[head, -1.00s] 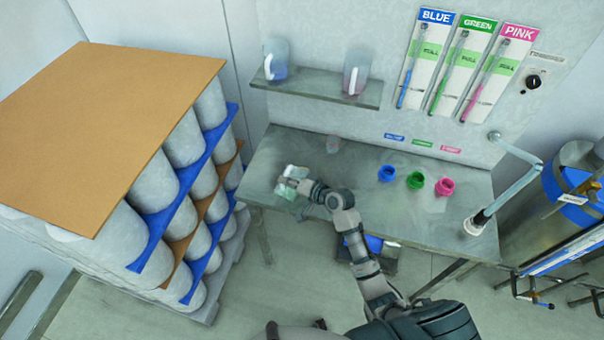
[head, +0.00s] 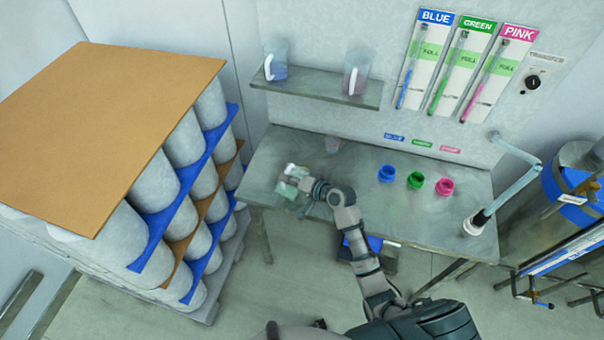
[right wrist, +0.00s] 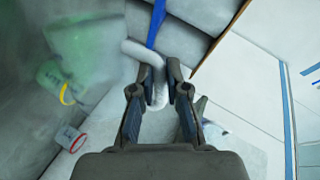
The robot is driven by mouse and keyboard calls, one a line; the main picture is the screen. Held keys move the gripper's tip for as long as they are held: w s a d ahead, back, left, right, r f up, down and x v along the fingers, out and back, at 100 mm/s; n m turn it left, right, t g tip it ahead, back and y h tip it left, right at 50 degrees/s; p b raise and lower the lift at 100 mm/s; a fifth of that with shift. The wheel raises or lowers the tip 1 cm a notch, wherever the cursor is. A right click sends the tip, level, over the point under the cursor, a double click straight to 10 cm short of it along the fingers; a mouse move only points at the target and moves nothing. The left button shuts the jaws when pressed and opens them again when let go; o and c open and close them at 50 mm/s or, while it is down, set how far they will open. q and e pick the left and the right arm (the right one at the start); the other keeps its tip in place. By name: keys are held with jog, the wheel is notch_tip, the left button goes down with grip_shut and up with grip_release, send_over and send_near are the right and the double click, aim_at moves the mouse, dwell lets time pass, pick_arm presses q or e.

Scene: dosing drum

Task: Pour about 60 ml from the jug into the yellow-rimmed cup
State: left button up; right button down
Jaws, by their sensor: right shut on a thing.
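My right gripper (right wrist: 158,78) is shut on the white handle (right wrist: 158,95) of the clear jug (right wrist: 85,45), which has a green tint inside. In the head view the right gripper (head: 303,184) and the jug (head: 287,187) are at the left part of the bench. The yellow-rimmed cup (right wrist: 64,94) shows left of the gripper in the right wrist view, just below the jug in the picture. I cannot make out this cup in the head view. Whether liquid is flowing cannot be told. My left gripper is not in view.
A red-rimmed cup (right wrist: 70,138) is close to the yellow-rimmed one. Blue (head: 387,173), green (head: 415,180) and pink (head: 445,187) pots stand on the bench (head: 350,170). Two jugs stand on the shelf (head: 318,88). Stacked drums (head: 125,235) are at the left.

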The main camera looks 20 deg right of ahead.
aim_at(279, 194)
jog(key=shift+w+d+r, duration=0.15)
jog(key=shift+w+r, duration=0.05)
dwell(0.8)
jog(key=s+a+f+n+b, duration=0.1)
jog(key=f, duration=0.1)
jog(key=f+n+t+b, duration=0.1)
jog(key=f, duration=0.1)
jog(key=s+a+f+h+b, duration=0.1)
jog(key=f, duration=0.1)
jog(key=shift+s+a+f+n+b, duration=0.1)
jog(key=shift+s+a+n+b, duration=0.2)
jog(key=shift+s+n+b, duration=0.1)
jog(key=shift+s+a+f+n+t+h, duration=0.15)
jog(key=shift+s+a+n+t, duration=0.15)
jog(key=shift+n+t, duration=0.2)
jog(key=shift+s+a+f+n+t+h, duration=0.1)
jog(key=shift+s+a+n+t+h, duration=0.1)
jog(key=shift+a+n+t, duration=0.3)
jog(key=shift+d+r, duration=0.1)
jog(key=shift+d, duration=0.05)
